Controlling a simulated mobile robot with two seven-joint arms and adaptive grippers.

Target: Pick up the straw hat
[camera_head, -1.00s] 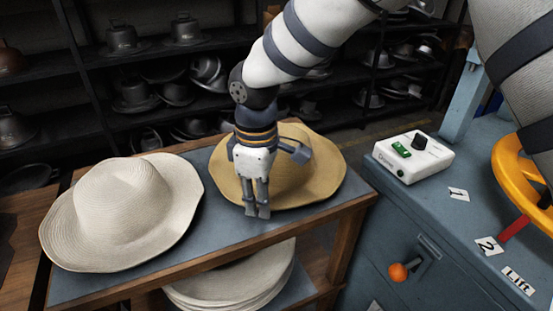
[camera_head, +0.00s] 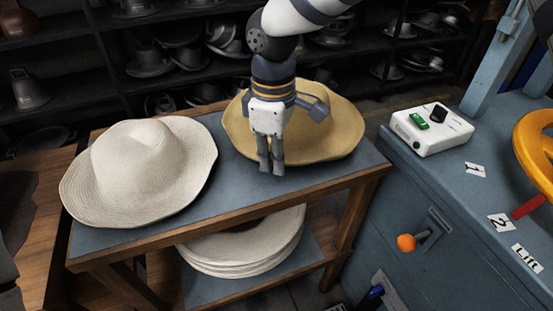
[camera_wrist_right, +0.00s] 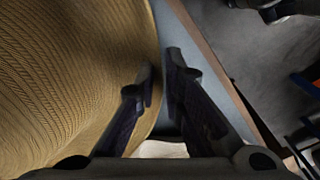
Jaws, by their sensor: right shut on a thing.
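The tan straw hat (camera_head: 335,130) sits on the right part of a blue-topped wooden table (camera_head: 245,195) in the head view, crown up. My right gripper (camera_head: 271,168) points down at the hat's front brim and is shut on it. In the right wrist view, the woven straw (camera_wrist_right: 70,80) fills the left side, and its edge runs between the two fingers of the gripper (camera_wrist_right: 160,78). The gripper and wrist cover part of the hat's crown and front brim. My left gripper is not in view.
A white hat (camera_head: 140,165) lies on the table's left part. Stacked white hats (camera_head: 245,250) sit on its lower shelf. On the right, a blue cabinet (camera_head: 450,195) carries a white control box (camera_head: 432,128) and a yellow wheel (camera_head: 535,150). Dark shelves with metal hat forms stand behind.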

